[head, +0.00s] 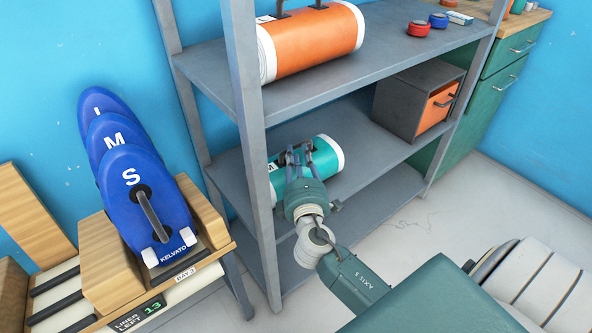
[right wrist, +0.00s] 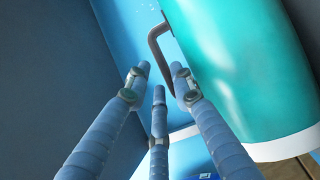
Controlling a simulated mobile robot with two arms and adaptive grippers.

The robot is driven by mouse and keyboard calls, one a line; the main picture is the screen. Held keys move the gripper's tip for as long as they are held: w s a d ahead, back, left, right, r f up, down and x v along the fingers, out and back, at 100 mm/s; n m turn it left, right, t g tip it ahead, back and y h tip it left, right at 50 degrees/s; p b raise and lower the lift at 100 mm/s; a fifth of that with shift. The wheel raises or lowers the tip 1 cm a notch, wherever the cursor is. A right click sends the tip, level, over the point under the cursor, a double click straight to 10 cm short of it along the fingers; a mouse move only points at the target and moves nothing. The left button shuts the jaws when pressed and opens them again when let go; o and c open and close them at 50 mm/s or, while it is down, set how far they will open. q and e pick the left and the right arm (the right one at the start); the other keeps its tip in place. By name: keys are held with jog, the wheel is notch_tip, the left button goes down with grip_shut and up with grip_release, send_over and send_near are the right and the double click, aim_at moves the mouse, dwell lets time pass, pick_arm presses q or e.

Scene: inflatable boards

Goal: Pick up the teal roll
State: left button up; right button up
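The teal roll (head: 328,160), with white end bands, lies on the middle shelf of the grey rack in the head view. In the right wrist view the roll (right wrist: 245,65) fills the upper right, and its dark handle (right wrist: 156,48) stands out from its side. My right gripper (head: 299,150) is at the roll, in front of its handle side. In the right wrist view its fingers (right wrist: 160,80) are spread, with the handle's lower end close by the right fingertip. Whether they touch is unclear. My left gripper is not in view.
The grey rack's front post (head: 255,160) stands just left of the roll. An orange roll (head: 310,42) lies on the shelf above. A grey box with an orange front (head: 415,100) is to the right. Blue boards (head: 140,190) stand in a wooden rack at left.

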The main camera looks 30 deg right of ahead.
aim_at(296, 147)
jog(key=shift+x, duration=1.55)
jog(key=shift+f, duration=0.1)
grip_shut()
jog(key=shift+r, duration=0.2)
